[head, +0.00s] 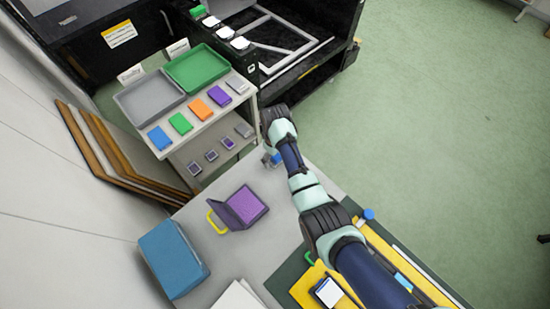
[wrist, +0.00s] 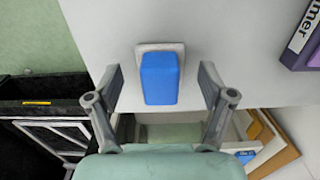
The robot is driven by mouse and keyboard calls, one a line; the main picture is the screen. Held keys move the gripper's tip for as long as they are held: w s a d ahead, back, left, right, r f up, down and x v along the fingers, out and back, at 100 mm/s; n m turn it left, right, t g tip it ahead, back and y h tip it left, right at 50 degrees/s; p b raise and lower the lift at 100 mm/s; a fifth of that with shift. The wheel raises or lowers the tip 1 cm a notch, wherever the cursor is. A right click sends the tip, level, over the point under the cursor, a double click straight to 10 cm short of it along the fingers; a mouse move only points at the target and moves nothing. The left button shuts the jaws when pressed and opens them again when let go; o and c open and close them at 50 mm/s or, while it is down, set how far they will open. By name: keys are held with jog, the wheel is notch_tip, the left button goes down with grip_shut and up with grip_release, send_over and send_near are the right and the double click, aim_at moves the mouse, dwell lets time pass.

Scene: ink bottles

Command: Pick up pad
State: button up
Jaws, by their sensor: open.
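A blue block on a pale grey square base, which looks like the pad (wrist: 160,78), sits on the light grey table top near its edge in the wrist view. My gripper (wrist: 160,84) is open, with one finger on each side of the blue block and a gap showing on both sides. It is not clear how far above the table the fingertips are. In the head view a small blue bit of the pad (head: 277,158) shows beside my gripper, and my arm hides the fingertips.
A purple open case (head: 245,205) with a yellow handle and a blue box (head: 172,258) stand on the table (head: 205,200). A shelf cart (head: 213,124) with grey and green trays and several coloured blocks stands beyond the table edge. Green floor lies to the right.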

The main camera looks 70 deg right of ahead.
jog(key=shift+f, duration=0.25)
jog(key=c, duration=1.5)
jog(key=shift+r, duration=0.1)
notch_tip(320, 180, up, 20)
jog(key=p, duration=0.9)
